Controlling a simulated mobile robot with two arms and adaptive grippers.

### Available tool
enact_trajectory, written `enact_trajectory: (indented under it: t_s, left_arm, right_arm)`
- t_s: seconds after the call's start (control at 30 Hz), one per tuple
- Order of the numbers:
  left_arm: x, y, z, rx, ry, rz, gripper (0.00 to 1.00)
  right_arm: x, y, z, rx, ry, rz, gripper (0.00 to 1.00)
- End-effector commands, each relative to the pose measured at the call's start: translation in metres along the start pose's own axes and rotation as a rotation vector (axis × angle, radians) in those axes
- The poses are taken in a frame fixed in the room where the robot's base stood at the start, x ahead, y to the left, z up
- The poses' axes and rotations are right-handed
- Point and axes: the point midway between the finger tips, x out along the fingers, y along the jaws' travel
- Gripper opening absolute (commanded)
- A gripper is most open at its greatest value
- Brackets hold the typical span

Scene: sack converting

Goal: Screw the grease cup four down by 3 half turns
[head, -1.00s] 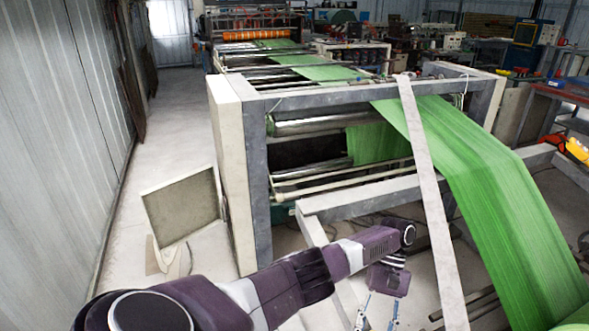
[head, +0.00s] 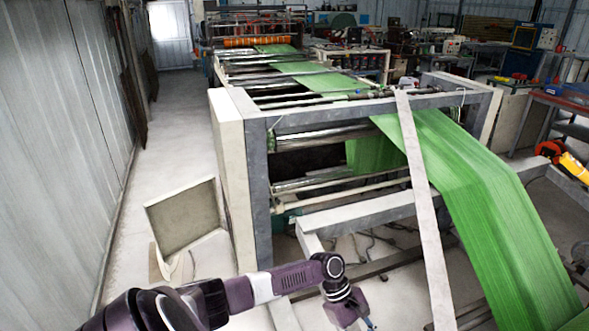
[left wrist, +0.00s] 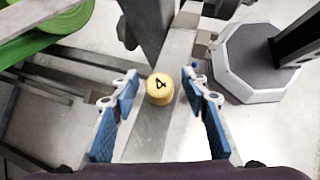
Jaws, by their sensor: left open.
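The grease cup four (left wrist: 160,88) is a small yellow cap marked with a black 4 in the left wrist view. It sits on a grey metal beam (left wrist: 155,140). My left gripper (left wrist: 160,92) is open, with its blue-padded fingers on either side of the cup in that view. I cannot tell how far above the cup they are. In the head view my left wrist (head: 345,300) hangs low at the bottom, and the fingers are mostly cut off by the lower edge. The cup is not visible there. My right gripper is in neither view.
A green woven web (head: 480,190) runs over the machine frame (head: 340,115) and down to the right. A slanted grey bar (head: 428,210) crosses in front of it. A grey panel (head: 185,217) leans at left. The aisle floor (head: 185,130) is clear. An octagonal base (left wrist: 255,65) stands beside the beam.

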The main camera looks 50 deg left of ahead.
Motion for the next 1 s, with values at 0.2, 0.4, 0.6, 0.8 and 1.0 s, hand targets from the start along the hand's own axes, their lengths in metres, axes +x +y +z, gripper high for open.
enact_trajectory:
  t_s: [0.2,0.4,0.6,0.8,1.0]
  left_arm:
    - [-0.001,-0.003,0.001,-0.114,0.000,0.138,0.41]
    - [-0.001,-0.003,0.002,-0.216,-0.001,0.263,0.41]
    - [-0.001,-0.003,0.002,-0.319,-0.001,0.388,0.41]
    - [-0.001,-0.002,0.003,-0.418,-0.001,0.515,0.41]
    - [-0.001,-0.002,0.003,-0.494,-0.003,0.609,0.41]
  right_arm:
    - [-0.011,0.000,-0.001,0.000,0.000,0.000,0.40]
    - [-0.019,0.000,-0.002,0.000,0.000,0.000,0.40]
    - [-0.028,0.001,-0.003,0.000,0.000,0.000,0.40]
    - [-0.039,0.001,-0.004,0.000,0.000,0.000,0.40]
    - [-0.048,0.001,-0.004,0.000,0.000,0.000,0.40]
